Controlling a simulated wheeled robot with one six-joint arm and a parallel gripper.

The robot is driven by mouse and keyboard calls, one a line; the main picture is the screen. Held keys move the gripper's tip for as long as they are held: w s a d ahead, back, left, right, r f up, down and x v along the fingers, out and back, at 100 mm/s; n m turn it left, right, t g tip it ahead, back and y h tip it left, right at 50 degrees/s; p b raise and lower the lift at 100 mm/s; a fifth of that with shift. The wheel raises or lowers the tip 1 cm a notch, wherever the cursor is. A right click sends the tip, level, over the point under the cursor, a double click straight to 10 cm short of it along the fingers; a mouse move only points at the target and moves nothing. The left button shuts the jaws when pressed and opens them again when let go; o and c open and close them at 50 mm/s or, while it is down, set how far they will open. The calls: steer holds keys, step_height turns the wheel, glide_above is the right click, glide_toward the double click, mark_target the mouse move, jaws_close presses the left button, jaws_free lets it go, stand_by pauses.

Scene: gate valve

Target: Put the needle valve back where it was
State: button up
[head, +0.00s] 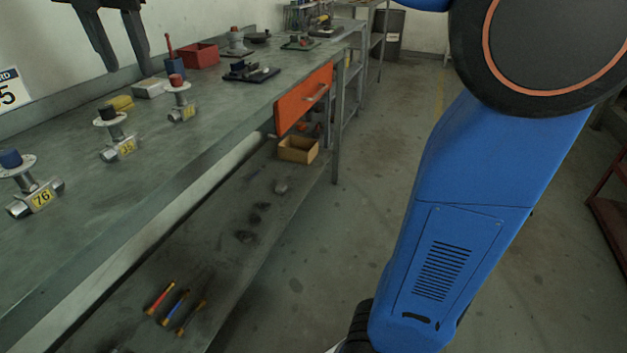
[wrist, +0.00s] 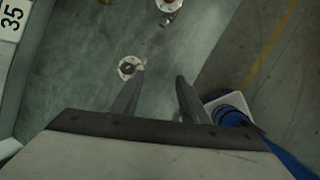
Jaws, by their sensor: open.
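Three small metal valves stand in a row on the grey bench (head: 215,108): a blue-capped one tagged 76 (head: 28,183), a black-capped one tagged 35 (head: 116,137) and a red-capped one (head: 180,100). I cannot tell which is the needle valve. My gripper (head: 128,66) is open and empty above the bench, toward the wall. In the wrist view my gripper (wrist: 160,78) points down at the bench. A round flange with a dark cap (wrist: 128,67) shows by the left fingertip, and the red-capped valve (wrist: 169,6) is farther up.
A dark tray (head: 250,72) is farther along. An orange drawer front (head: 303,98) shows at the bench's front. A sign (head: 10,90) hangs at left. The floor right of the bench is clear.

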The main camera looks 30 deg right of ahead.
steer(key=s+d+f+m, duration=0.6)
steer(key=d+f+m, duration=0.2)
steer(key=s+d+f+m, duration=0.5)
steer(key=d+f+m, duration=0.2)
steer(key=d, duration=0.2)
steer(key=s+d+f+m, duration=0.3)
steer(key=s+f+m, duration=0.3)
steer(key=f+m, duration=0.1)
steer(key=s+d+f+m, duration=0.3)
steer(key=s+f+m, duration=0.3)
steer(key=f, duration=0.4)
steer(key=shift+s+d+f+m+y, duration=0.2)
steer(key=shift+m+y, duration=0.1)
steer(key=shift+m, duration=0.1)
steer(key=shift+r, duration=0.1)
